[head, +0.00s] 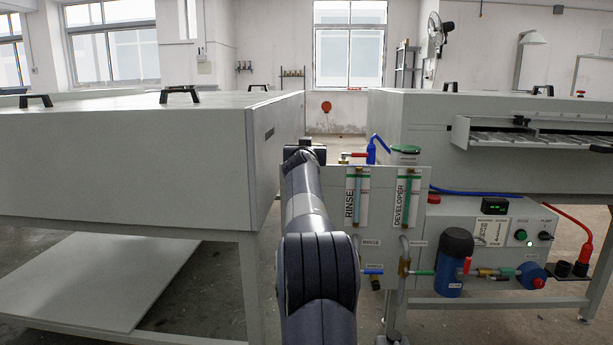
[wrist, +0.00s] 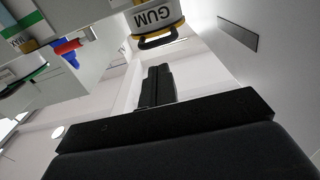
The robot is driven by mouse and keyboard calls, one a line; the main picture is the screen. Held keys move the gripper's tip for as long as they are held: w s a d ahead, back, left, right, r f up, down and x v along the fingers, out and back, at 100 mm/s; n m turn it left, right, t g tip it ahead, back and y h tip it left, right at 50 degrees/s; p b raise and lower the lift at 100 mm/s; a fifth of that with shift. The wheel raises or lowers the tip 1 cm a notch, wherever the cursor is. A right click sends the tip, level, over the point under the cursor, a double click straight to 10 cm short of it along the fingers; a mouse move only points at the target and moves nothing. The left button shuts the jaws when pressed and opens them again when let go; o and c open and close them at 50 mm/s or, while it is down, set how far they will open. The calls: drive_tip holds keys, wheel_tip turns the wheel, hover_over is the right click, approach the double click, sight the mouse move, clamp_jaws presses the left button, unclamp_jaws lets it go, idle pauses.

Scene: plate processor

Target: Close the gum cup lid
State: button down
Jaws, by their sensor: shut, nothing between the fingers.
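The gum cup (wrist: 157,18), pale with a GUM label and a yellow and dark rim, is at the top middle of the wrist view, partly cut off by the frame edge. Whether its lid is open or shut I cannot tell. My gripper (wrist: 157,72) is shut and empty. Its dark fingers point at the cup and appear a little apart from it. In the head view my arm runs up to the panel's top left corner and hides the cup; the fingertips do not show clearly there.
A red handle (head: 352,155) and blue valve (head: 372,150) sit right of my arm's end, beside the green-lidded developer cup (head: 406,150). A large grey cabinet (head: 130,165) stands close on the left, another machine (head: 480,125) on the right. A narrow gap lies between them.

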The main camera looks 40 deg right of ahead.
drive_tip(key=shift+s+a+f+b, duration=0.45)
drive_tip(key=shift+a+f, duration=0.05)
drive_tip(key=shift+f, duration=0.25)
drive_tip(key=shift+s+a+f+b, duration=0.4)
drive_tip(key=shift+s+a+f, duration=0.05)
drive_tip(key=shift+f, duration=0.25)
drive_tip(key=shift+s+a+f+b, duration=0.45)
drive_tip(key=shift+a+f, duration=0.05)
drive_tip(key=shift+f, duration=0.25)
drive_tip(key=w+d+r+p, duration=0.4)
drive_tip(key=d+r+p, duration=0.1)
drive_tip(key=r+p, duration=0.2)
drive_tip(key=shift+w, duration=0.2)
